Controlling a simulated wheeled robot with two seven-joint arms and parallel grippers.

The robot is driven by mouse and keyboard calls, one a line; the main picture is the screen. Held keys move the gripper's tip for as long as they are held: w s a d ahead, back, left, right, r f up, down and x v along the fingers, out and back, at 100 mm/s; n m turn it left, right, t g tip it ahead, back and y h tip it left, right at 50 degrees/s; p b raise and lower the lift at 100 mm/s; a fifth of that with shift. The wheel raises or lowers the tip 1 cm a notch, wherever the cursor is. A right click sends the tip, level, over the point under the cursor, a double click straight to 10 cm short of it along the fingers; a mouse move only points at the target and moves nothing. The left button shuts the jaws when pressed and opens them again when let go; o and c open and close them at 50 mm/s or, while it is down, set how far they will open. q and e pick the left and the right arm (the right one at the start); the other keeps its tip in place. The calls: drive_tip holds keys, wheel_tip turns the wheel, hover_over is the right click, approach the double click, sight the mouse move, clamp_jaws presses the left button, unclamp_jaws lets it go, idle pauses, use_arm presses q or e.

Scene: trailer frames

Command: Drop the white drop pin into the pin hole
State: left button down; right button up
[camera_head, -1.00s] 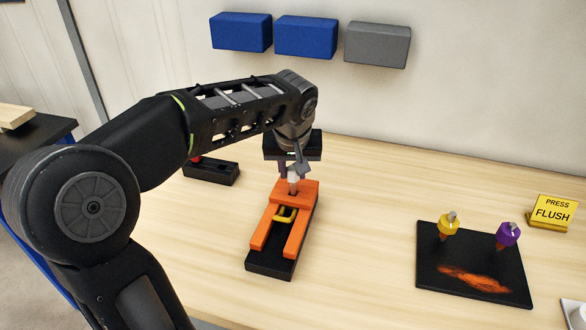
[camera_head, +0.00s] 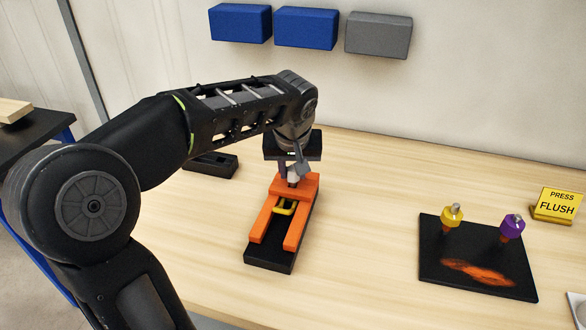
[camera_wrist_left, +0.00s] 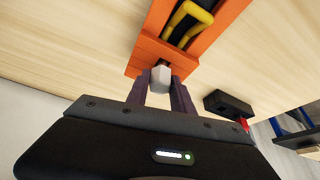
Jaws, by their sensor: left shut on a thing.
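The white drop pin (camera_head: 293,177) is held in my left gripper (camera_head: 294,172) at the back end of an orange frame (camera_head: 311,186). In the left wrist view the pin's pale faceted head (camera_wrist_left: 161,76) shows between the two dark fingers (camera_wrist_left: 160,92), which are shut on it. The pin is over or in the orange crosspiece (camera_wrist_left: 148,57); I cannot tell how deep. The pin hole is hidden by the pin and fingers. My right gripper is not in view.
The orange frame sits on a black base (camera_head: 268,256) with a yellow loop (camera_head: 285,207). A black block (camera_head: 211,164) lies behind left. At right, a black board (camera_head: 432,258) bears yellow (camera_head: 452,216) and purple (camera_head: 512,227) pieces near a yellow sign (camera_head: 556,206). Bare tabletop lies between.

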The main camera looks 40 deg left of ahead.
use_arm(q)
drive_tip(key=shift+f+b, duration=0.65)
drive_tip(key=shift+f, duration=0.2)
drive_tip(key=c, duration=1)
unclamp_jaws()
drive_tip(key=shift+c, duration=0.2)
drive_tip(key=v, duration=0.8)
drive_tip(key=shift+d, duration=0.1)
